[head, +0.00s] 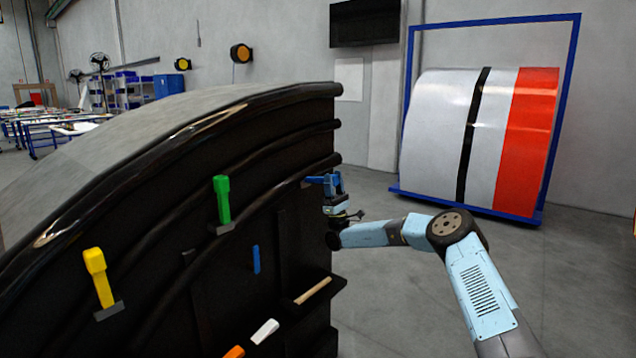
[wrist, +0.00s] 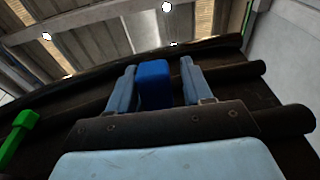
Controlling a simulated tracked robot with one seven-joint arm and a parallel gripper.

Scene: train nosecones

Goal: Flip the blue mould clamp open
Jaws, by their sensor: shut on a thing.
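The blue mould clamp shows in the wrist view as a dark blue handle (wrist: 153,88) between the two lighter blue fingers of my gripper (wrist: 158,68). In the head view my gripper (head: 328,184) is at the right end of the black curved mould (head: 150,200), just below its upper ribs. There the blue of the clamp (head: 316,179) is small and partly merges with my fingers. My gripper is shut on the clamp handle. The clamp's base is hidden, and I cannot tell the handle's exact angle.
A green clamp (head: 222,200) and a yellow clamp (head: 97,275) stand up on the mould face to the left. Orange (head: 234,352), white (head: 265,331) and small blue (head: 256,259) pieces sit lower. A ledge (head: 314,296) juts out below my gripper.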

